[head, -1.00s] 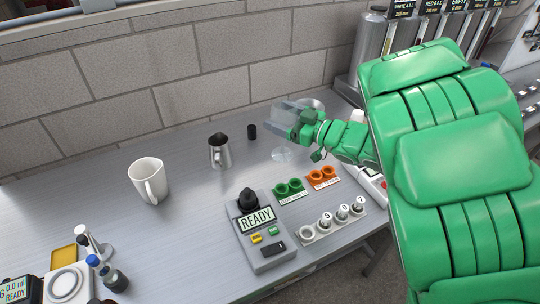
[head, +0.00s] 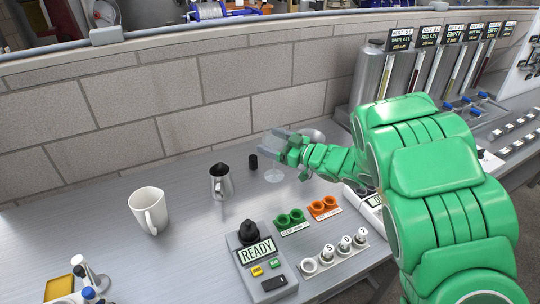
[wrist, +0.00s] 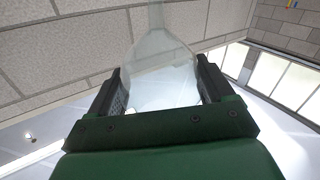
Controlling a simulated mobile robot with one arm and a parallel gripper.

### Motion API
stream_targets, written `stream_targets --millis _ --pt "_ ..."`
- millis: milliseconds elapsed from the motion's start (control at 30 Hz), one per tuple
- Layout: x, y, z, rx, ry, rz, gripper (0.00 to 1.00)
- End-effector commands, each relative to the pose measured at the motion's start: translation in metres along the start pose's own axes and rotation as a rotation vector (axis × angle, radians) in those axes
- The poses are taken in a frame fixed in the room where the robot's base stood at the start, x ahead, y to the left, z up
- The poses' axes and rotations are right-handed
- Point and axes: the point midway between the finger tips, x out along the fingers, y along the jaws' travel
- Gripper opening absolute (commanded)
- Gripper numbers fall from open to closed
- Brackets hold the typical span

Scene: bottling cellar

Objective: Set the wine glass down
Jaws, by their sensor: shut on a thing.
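The clear wine glass (head: 274,175) is in my gripper (head: 276,145) over the back of the grey bench (head: 190,245). In the wrist view its bowl (wrist: 157,60) sits between the two dark finger pads of my gripper (wrist: 157,88), and its stem runs up to the top edge of the picture. I cannot tell whether the foot touches the bench.
A white mug (head: 149,209) is farther left. The block wall (head: 170,100) is behind.

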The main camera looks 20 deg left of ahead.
Motion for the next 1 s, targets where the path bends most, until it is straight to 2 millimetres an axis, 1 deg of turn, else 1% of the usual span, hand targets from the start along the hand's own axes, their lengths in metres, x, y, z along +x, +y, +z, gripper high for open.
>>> stream_targets --millis 33,300,500,867,1000 --pt "0.003 0.002 0.006 0.002 0.000 -0.001 0.47" --pt "0.017 0.012 0.031 0.000 0.003 -0.003 0.47" --pt "0.025 0.019 0.048 0.001 0.002 -0.002 0.47" --pt "0.031 0.025 0.059 0.000 0.002 -0.001 0.47" --pt "0.032 0.024 0.072 0.000 0.002 0.000 0.47"
